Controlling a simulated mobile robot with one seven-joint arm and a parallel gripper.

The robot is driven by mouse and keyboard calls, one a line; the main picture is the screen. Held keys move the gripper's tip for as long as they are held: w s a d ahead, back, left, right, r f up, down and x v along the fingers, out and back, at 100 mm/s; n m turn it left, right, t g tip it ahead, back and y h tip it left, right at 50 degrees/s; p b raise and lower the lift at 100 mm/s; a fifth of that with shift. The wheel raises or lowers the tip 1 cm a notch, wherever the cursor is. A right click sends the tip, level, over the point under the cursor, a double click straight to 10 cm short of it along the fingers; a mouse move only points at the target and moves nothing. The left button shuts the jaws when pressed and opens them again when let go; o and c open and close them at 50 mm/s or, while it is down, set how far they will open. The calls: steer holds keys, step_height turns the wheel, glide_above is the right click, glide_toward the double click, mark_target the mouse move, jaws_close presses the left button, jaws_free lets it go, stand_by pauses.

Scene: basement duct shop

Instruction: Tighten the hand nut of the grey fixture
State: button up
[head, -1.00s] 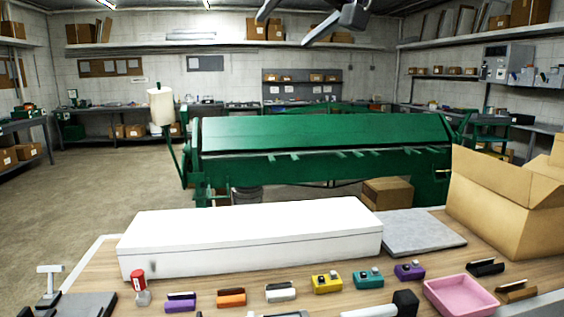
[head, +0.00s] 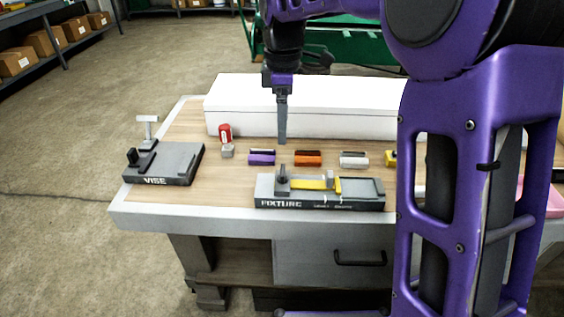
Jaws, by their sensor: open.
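The grey fixture (head: 350,203), lettered FIXTURE on its front, lies near the front edge of the bench. A yellow bar (head: 313,183) lies across its top. A small dark upright knob (head: 282,175) stands at the bar's left end; it looks like the hand nut, but its thread and seating are too small to make out. My gripper (head: 283,139) points down just behind and above the knob, apart from it. It is open and empty, seen edge-on, so the gap between its fingers hardly shows.
A grey vise (head: 175,163) with a T-handle stands left. A red-topped item (head: 225,132), a purple block (head: 262,158), an orange block (head: 308,158) and a white block (head: 354,160) line up behind the fixture. A long white box (head: 340,110) stands behind them. My arm hides the right side.

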mark_target(283, 170)
step_height(283, 170, down, 14)
steer(key=shift+w+r+b, duration=0.1)
steer(key=shift+r+b, duration=0.1)
steer(key=shift+b, duration=0.95)
steer(key=shift+c, duration=0.3)
steer(key=c, duration=1.3)
